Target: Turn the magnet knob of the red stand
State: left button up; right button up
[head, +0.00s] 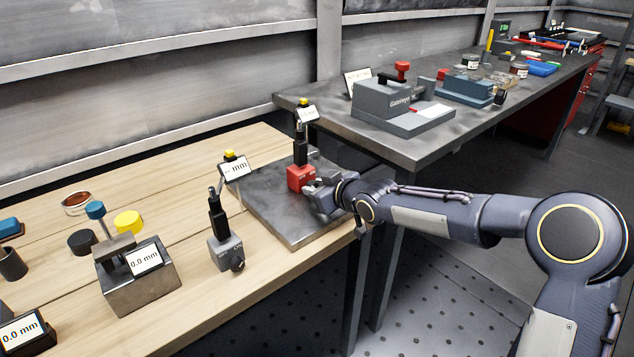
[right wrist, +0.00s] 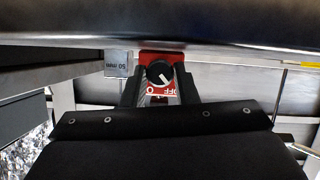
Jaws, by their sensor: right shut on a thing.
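The red stand (head: 301,178) is a red magnet base with a black post and a yellow-topped display, standing on a steel plate (head: 290,221). My right gripper (head: 318,187) reaches its front side from the right and hides part of it. In the right wrist view, the red base (right wrist: 160,56) shows behind a round black knob (right wrist: 160,73) with a white pointer line. White lettering with "OFF" shows below the knob. The fingers of my right gripper (right wrist: 159,82) lie on either side of the knob, shut on it. My left gripper is out of view.
A grey stand (head: 225,250) with its own black knob stands left of the plate. A gauge block (head: 137,283) reading 0.0 mm sits on the wooden bench (head: 190,178). The metal table (head: 440,140) behind carries grey machines (head: 385,103). The floor at the front right is open.

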jog(key=m+g+y+p, duration=0.1)
jog(key=m+p, duration=0.1)
jog(key=p, duration=0.4)
jog(key=shift+d+r, duration=0.15)
jog(key=shift+f+m+y, duration=0.25)
jog(key=shift+m+y, duration=0.15)
jog(key=shift+m, duration=0.3)
jog(key=o, duration=1)
jog(key=shift+w, duration=0.1)
jog(key=shift+v, duration=3.95)
